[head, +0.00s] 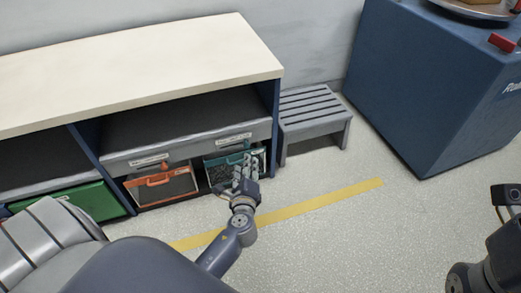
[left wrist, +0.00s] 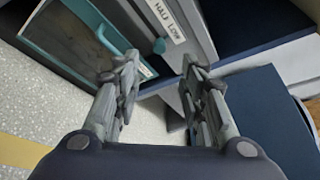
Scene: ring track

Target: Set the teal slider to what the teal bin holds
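The teal bin (head: 222,173) sits in the low shelf's right bay, with a teal frame and handle. It fills the upper left of the left wrist view (left wrist: 42,46); its front looks dark and brownish, and I cannot tell what it holds. The teal slider knob (left wrist: 158,46) is under a white label (left wrist: 165,20) on which HALF and LOW can be read, close to LOW. My left gripper (left wrist: 160,68) is open and empty, fingers apart, with the knob seen between and beyond them. In the head view the gripper (head: 245,172) covers part of the bin.
An orange bin (head: 162,188) with its own slider and label sits left of the teal one; a green bin (head: 85,200) is farther left. A grey slatted bench (head: 313,108) stands right of the shelf, near a large blue cabinet (head: 430,85). Floor with a yellow line (head: 320,202) lies clear in front.

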